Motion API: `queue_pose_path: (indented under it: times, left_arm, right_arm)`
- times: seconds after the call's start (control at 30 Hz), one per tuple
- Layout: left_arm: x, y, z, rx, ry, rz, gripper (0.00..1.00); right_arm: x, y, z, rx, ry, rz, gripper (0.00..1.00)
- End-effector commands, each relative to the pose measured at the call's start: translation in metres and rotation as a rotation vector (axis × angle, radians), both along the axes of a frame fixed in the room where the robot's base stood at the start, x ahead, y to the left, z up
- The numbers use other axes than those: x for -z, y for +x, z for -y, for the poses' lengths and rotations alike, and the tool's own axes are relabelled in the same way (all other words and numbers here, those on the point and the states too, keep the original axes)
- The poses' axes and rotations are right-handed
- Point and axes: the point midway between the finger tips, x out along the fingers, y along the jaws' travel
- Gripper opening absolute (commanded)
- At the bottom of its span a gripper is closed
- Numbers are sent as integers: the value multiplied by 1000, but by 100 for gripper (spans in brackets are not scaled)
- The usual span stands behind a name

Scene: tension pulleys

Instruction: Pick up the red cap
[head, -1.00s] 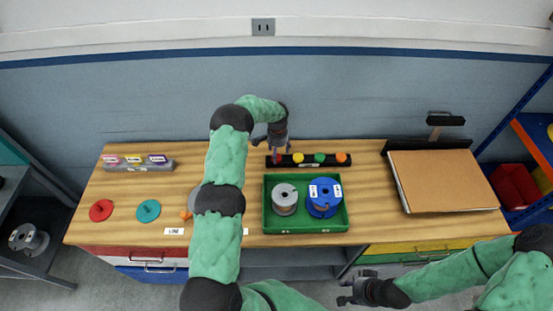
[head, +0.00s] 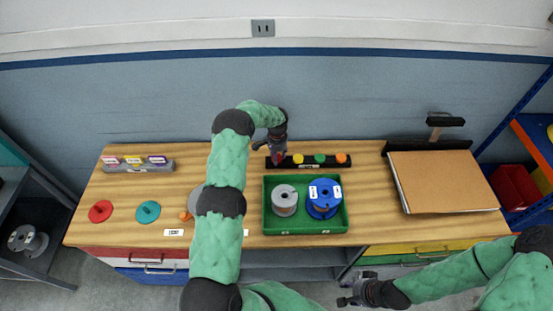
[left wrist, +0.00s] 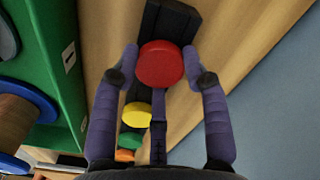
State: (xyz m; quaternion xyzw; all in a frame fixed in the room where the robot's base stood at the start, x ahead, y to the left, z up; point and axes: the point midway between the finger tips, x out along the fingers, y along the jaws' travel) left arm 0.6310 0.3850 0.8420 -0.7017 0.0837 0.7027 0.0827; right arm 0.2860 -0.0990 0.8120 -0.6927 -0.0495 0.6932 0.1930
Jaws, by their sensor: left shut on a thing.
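The red cap (left wrist: 160,64) is a round disc between the two fingertips of my left gripper (left wrist: 161,58) in the left wrist view. The gripper is shut on its sides. In the head view my left gripper (head: 276,154) is at the left end of the black rack (head: 309,165), where it mostly hides the cap. The black rack (left wrist: 168,22) runs behind the cap in the wrist view. I cannot tell whether the cap touches the rack. My right gripper (head: 358,289) is empty in front of the table; its finger opening is too small to judge.
Yellow (head: 298,159), green (head: 319,158) and orange (head: 341,158) caps are on the rack. A green tray (head: 268,228) with a grey spool (head: 285,200) and a blue spool (head: 324,198) lies in front. A cardboard-coloured board (head: 442,181) lies at right. Red (head: 100,211) and teal (head: 148,212) discs lie left.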

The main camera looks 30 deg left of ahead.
Motion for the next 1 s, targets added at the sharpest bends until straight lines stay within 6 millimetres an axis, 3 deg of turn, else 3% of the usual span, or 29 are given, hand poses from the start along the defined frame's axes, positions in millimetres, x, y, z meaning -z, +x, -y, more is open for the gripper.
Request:
queue_pose_path:
  times: [0.27,0.43,0.83,1.0]
  left_arm:
    - [-12,3,-1,-1,3,9,25]
    - [-36,3,-2,-1,5,10,20]
    - [-97,-39,35,1,2,5,20]
    - [-109,-65,58,2,1,2,20]
  right_arm:
    - [-1,0,0,0,0,0,40]
    - [-2,0,0,0,0,0,40]
    - [-7,0,0,0,0,0,40]
    - [-6,0,0,0,0,0,40]
